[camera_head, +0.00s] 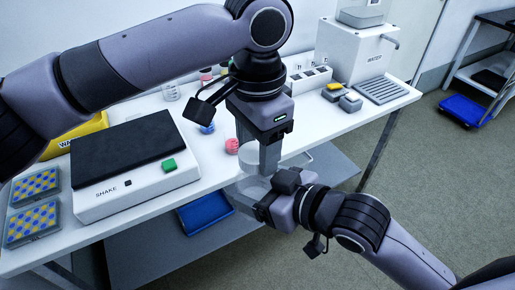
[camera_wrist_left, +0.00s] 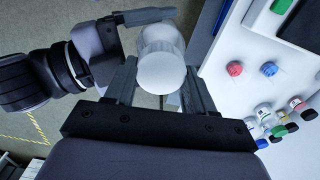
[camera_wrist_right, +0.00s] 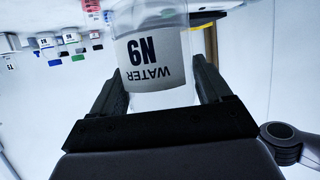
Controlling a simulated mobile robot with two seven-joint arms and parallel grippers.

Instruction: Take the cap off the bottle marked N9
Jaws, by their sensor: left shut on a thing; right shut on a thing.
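The clear bottle (camera_wrist_right: 152,58) labelled "WATER N9" is in my right gripper (camera_wrist_right: 160,88), and its label looks upside down in the right wrist view. In the head view the bottle (camera_head: 246,190) is held in the air off the table's front edge, partly hidden by my grippers. My right gripper (camera_head: 270,200) is shut on its body from the right. My left gripper (camera_head: 258,158) points down from above and is shut on the white round cap (camera_wrist_left: 161,74). The cap lies over the bottle's top; I cannot tell whether they still touch.
The white table (camera_head: 215,175) carries a shaker (camera_head: 130,165) at left, a pink cap (camera_head: 232,146), a blue cap (camera_head: 207,128) and a water dispenser (camera_head: 355,50) at the back. A blue tray (camera_head: 206,211) sits on the lower shelf. Open floor lies at right.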

